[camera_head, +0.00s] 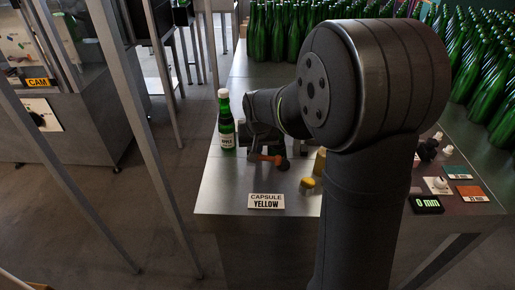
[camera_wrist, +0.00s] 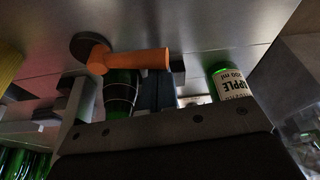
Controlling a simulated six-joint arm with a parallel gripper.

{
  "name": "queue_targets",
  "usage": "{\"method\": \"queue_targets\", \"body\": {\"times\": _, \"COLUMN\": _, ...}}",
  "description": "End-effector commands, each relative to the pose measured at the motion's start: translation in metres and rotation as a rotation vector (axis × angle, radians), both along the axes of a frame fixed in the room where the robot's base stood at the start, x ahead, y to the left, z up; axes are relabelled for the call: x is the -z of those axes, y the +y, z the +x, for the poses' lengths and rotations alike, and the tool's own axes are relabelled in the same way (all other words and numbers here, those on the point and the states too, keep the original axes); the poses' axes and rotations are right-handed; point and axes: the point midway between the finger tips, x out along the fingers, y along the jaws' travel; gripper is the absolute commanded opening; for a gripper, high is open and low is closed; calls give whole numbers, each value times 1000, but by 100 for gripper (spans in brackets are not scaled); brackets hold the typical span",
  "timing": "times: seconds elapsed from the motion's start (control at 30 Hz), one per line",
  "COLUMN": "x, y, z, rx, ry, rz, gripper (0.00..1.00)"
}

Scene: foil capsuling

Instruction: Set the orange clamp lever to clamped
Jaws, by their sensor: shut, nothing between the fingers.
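The orange clamp lever (camera_head: 268,158) sits low on the metal table, with a dark round part (camera_head: 283,164) at its right end. In the wrist view the orange lever (camera_wrist: 135,60) lies crosswise near the top, beside a dark round disc (camera_wrist: 86,45). My gripper (camera_head: 262,143) is over the clamp area, just behind the lever and partly hidden. In the wrist view my gripper (camera_wrist: 160,88) is shut and empty, its fingers ending close to the lever. I cannot tell whether they touch it. A green bottle (camera_wrist: 120,92) shows behind the lever.
A labelled green bottle (camera_head: 226,122) stands left of my gripper; it also shows in the wrist view (camera_wrist: 230,82). Yellow capsules (camera_head: 308,182) lie right of the lever. A sign (camera_head: 266,201) reads CAPSULE YELLOW. A display (camera_head: 426,204) reads 0 mm. Many bottles (camera_head: 285,30) stand behind.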

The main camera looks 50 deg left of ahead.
Motion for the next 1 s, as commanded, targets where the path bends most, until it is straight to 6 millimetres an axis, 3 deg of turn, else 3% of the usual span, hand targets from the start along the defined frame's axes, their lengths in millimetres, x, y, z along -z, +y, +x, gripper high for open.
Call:
{"method": "queue_targets", "body": {"times": 0.27, "x": 1, "y": -7, "z": -7, "rx": -144, "ry": 1, "rz": -2, "gripper": 0}}
{"method": "queue_targets", "body": {"times": 1.0, "x": 1, "y": -47, "z": -26, "rx": -840, "ry": 2, "rz": 1, "gripper": 0}}
